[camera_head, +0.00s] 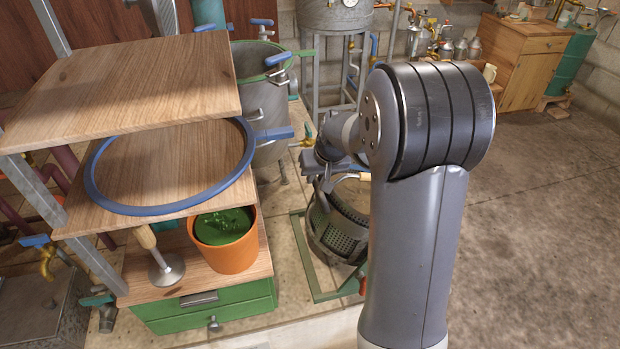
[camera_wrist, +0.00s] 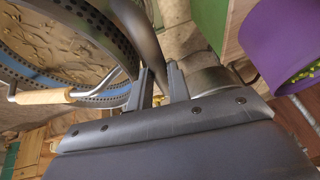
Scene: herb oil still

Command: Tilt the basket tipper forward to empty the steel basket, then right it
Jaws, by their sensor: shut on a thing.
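The steel basket (camera_head: 340,232) is a perforated drum in the green frame of the basket tipper (camera_head: 309,262), low in the middle of the head view. In the wrist view its perforated rim (camera_wrist: 98,22) surrounds brownish, leafy-looking contents (camera_wrist: 45,45). A wooden grip (camera_wrist: 44,97) on a metal bail lies across the basket's mouth. My gripper (camera_wrist: 159,72) is shut on a dark grey curved bar (camera_wrist: 143,35) beside the basket. The bar looks like part of the tipper, but I cannot tell for sure. My arm hides the basket's right side in the head view.
Wooden shelves with a blue ring (camera_head: 92,180) and an orange pot (camera_head: 226,258) of green matter stand left. A steel vat (camera_head: 262,105) stands behind. A purple tub (camera_wrist: 268,45) shows in the wrist view. Open floor (camera_head: 550,230) lies right.

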